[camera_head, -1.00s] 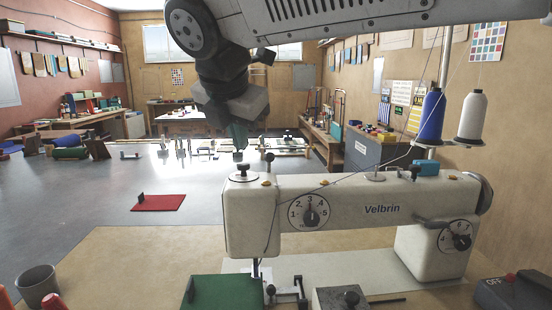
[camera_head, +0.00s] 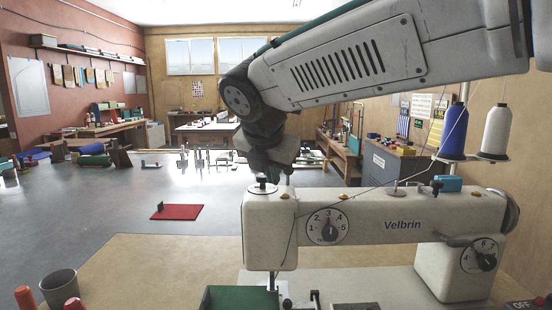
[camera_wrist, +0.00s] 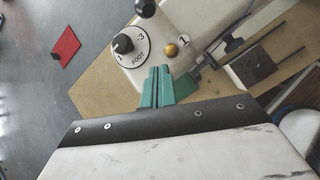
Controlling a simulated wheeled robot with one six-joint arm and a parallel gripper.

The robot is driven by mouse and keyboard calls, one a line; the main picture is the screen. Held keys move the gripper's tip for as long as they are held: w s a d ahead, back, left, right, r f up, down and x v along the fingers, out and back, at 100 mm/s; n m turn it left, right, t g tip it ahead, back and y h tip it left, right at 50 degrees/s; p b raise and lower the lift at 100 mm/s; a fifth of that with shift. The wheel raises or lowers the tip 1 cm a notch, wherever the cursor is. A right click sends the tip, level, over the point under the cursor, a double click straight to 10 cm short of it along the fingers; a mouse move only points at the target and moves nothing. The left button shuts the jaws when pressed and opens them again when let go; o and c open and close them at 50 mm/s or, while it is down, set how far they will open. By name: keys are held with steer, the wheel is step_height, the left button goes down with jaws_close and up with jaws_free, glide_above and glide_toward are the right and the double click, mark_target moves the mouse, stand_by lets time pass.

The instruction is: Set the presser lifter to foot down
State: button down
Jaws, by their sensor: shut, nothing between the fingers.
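A white sewing machine marked Velbrin (camera_head: 380,215) stands on the bench. On top of its head end is a round white dial (camera_wrist: 143,58) marked FOOT, with a 1 and a 3 showing. A black knob (camera_wrist: 123,44) stands on this dial; the same knob shows in the head view (camera_head: 262,181). Its pointer direction is not clear. My gripper (camera_wrist: 158,71) has teal fingers pressed together and empty, just beside the dial in the wrist view and apart from the knob there. In the head view my wrist hides most of the fingers.
A brass screw (camera_wrist: 171,50) sits close by on the machine's top. Blue thread (camera_head: 454,130) and white thread (camera_head: 496,130) spools stand at the right. A grey cup (camera_head: 58,289) and a green box (camera_head: 235,299) are in front.

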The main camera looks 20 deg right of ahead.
steer(key=x, duration=0.3)
steer(key=shift+w+d+r, duration=0.15)
steer(key=shift+w+d, duration=0.05)
steer(key=shift+d, duration=0.1)
steer(key=shift+w+d+r, duration=0.45)
steer(key=shift+w+d, duration=0.25)
steer(key=shift+d, duration=0.05)
steer(key=shift+w+d+r, duration=0.15)
steer(key=shift+w+d, duration=0.15)
steer(key=shift+d, duration=0.45)
steer(key=shift+w+a+r, duration=0.1)
steer(key=shift+a, duration=0.3)
steer(key=shift+w+r+g, duration=0.2)
steer(key=shift+g, duration=0.2)
